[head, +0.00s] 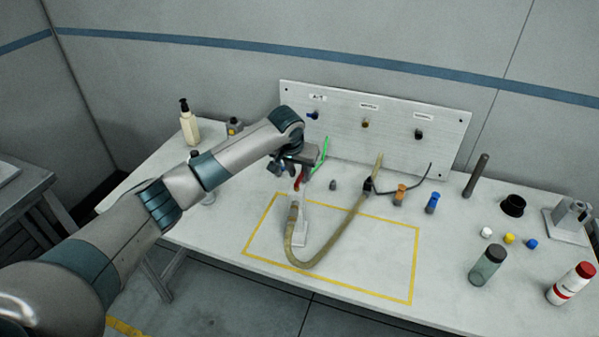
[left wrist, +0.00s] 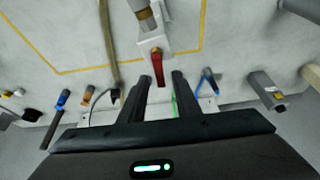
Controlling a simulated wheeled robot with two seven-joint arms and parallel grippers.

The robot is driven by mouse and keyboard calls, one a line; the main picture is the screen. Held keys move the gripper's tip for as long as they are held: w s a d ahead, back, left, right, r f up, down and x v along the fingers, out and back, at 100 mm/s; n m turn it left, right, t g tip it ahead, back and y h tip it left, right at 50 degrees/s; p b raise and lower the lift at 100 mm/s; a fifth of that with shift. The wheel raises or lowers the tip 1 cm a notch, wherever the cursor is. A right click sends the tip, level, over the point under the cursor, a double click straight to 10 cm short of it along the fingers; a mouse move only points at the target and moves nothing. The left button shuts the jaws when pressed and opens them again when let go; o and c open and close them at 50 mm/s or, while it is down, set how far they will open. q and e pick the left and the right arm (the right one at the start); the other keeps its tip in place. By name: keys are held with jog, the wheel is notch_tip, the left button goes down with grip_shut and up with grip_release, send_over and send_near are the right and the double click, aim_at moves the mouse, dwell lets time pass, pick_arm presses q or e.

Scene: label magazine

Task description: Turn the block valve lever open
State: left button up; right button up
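The block valve is a white block (head: 301,228) with a red lever (head: 297,183), standing inside the yellow outline on the bench. The valve block (left wrist: 154,42) and red lever (left wrist: 158,68) also show in the left wrist view, with the lever pointing toward my gripper. My left gripper (head: 291,169) is at the lever's far side. In the left wrist view the two dark fingers of my left gripper (left wrist: 163,77) are apart, with the lever's end between their tips. I cannot tell whether either finger touches it. My right gripper is not in view.
A beige hose (head: 325,255) loops from the valve across the outlined area. A labelled panel (head: 390,128) stands behind. Orange (head: 400,195) and blue (head: 433,203) fittings stand right of the hose. Bottles (head: 487,266) and small caps are further right. The outline's right half is clear.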

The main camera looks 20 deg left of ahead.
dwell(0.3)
pick_arm(q)
jog(key=shift+s+r+b, duration=0.3)
jog(key=shift+r+b, duration=0.1)
jog(key=shift+r, duration=0.2)
jog(key=b+v, duration=0.5)
jog(key=v, duration=1.1)
jog(key=shift+w, duration=0.1)
